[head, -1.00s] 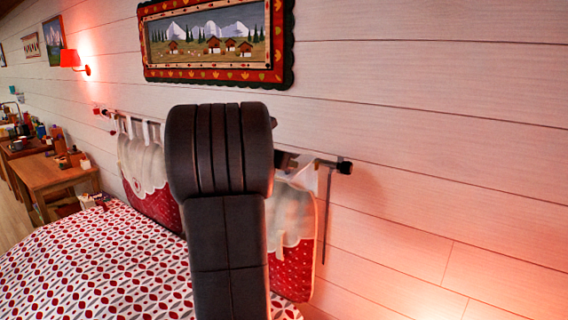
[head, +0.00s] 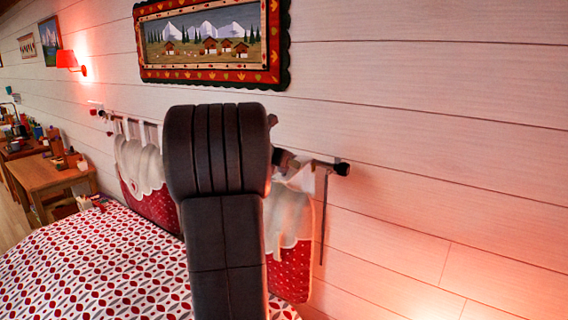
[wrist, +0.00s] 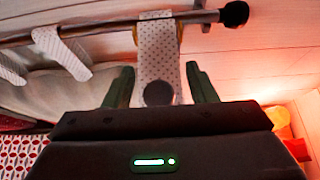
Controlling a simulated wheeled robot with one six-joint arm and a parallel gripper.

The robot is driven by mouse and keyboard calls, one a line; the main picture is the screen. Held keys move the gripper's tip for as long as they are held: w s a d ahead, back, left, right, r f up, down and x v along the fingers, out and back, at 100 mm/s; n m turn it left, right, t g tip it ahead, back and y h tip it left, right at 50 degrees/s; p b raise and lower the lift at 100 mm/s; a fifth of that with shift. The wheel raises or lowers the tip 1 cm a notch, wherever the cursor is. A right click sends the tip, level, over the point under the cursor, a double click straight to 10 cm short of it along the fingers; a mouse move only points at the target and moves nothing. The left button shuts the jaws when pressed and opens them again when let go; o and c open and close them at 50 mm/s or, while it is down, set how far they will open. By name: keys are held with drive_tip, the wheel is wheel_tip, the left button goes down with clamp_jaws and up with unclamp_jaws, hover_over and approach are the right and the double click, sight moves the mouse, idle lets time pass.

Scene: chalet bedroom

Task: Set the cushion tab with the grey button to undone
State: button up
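In the wrist view a white dotted cushion tab (wrist: 158,50) runs over the rod (wrist: 95,28) and hangs down in front of it. A round dark grey button (wrist: 158,93) shows on its lower part. My gripper (wrist: 160,84) is open, with one finger on each side of the tab near the button. A gap shows between each finger and the tab. In the head view my arm hides most of the gripper, and I cannot make out the button there. The red and white cushion (head: 290,240) hangs from the rod beside my arm.
Other white tabs (wrist: 62,52) hang from the rod to the left in the wrist view. The rod's black end knob (wrist: 234,14) is to the right. The bed (head: 95,265) lies below, and a framed picture (head: 212,42) is on the wall above.

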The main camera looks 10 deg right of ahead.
drive_tip(key=shift+s+a, duration=0.1)
drive_tip(key=shift+a, duration=0.1)
drive_tip(key=shift+s+a+r, duration=0.1)
drive_tip(key=shift+s+a, duration=0.05)
drive_tip(key=b+v, duration=0.2)
drive_tip(key=v, duration=1.1)
drive_tip(key=shift+r, duration=0.1)
drive_tip(key=p+x, duration=0.2)
drive_tip(key=x, duration=1.1)
drive_tip(key=shift+w+d+f, duration=0.2)
drive_tip(key=shift+f, duration=0.1)
drive_tip(key=shift+a, duration=0.1)
